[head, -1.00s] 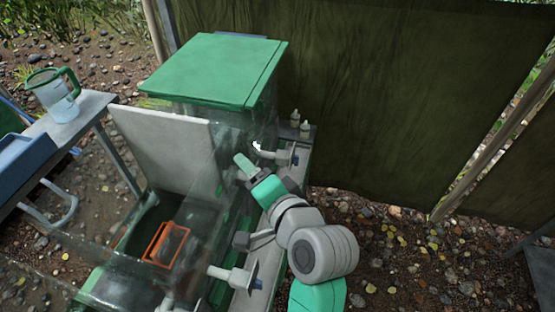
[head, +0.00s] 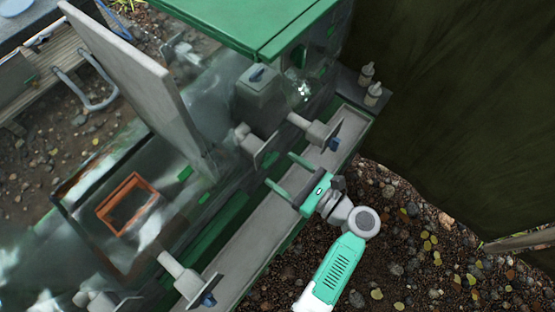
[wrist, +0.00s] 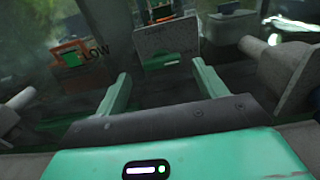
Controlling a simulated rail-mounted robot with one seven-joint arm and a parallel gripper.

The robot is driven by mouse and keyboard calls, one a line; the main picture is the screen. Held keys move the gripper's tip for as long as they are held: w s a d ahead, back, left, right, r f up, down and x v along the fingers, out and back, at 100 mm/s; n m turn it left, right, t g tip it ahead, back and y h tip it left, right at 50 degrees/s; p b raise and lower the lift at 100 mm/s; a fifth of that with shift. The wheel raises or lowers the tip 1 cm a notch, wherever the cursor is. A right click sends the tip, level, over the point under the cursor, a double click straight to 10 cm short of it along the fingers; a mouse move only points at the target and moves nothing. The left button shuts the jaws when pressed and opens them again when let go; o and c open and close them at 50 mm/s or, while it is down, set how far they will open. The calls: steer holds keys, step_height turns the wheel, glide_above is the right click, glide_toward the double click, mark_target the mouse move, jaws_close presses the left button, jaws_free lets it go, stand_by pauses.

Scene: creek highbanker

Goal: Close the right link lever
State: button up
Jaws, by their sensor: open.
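Several pale grey fittings with flat end plates stand along the near side of the green machine. Which one is the right link lever is not marked. One fitting (head: 314,130) with a dark plate and blue knob sits at the upper right, another (head: 249,141) beyond my gripper, and a third (head: 182,272) at lower left. My gripper (head: 284,172) is open and empty, its two green fingers pointing toward the machine, between these fittings. In the wrist view the fingers (wrist: 160,78) are apart, with a grey plate (wrist: 166,40) ahead and a fitting (wrist: 290,72) at right.
A grey ledge (head: 255,226) runs along the machine's near side. A raised pale panel (head: 135,78) stands at left, by an orange frame (head: 128,203). Two small bottles (head: 370,84) stand at the ledge's far end. Gravel lies open at right.

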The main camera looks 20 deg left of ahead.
mark_target(273, 162)
steer(key=shift+x, duration=1.85)
steer(key=shift+w, duration=0.1)
steer(key=c, duration=1)
steer(key=shift+n, duration=0.3)
steer(key=shift+n+b, duration=3.65)
steer(key=shift+n, duration=4.95)
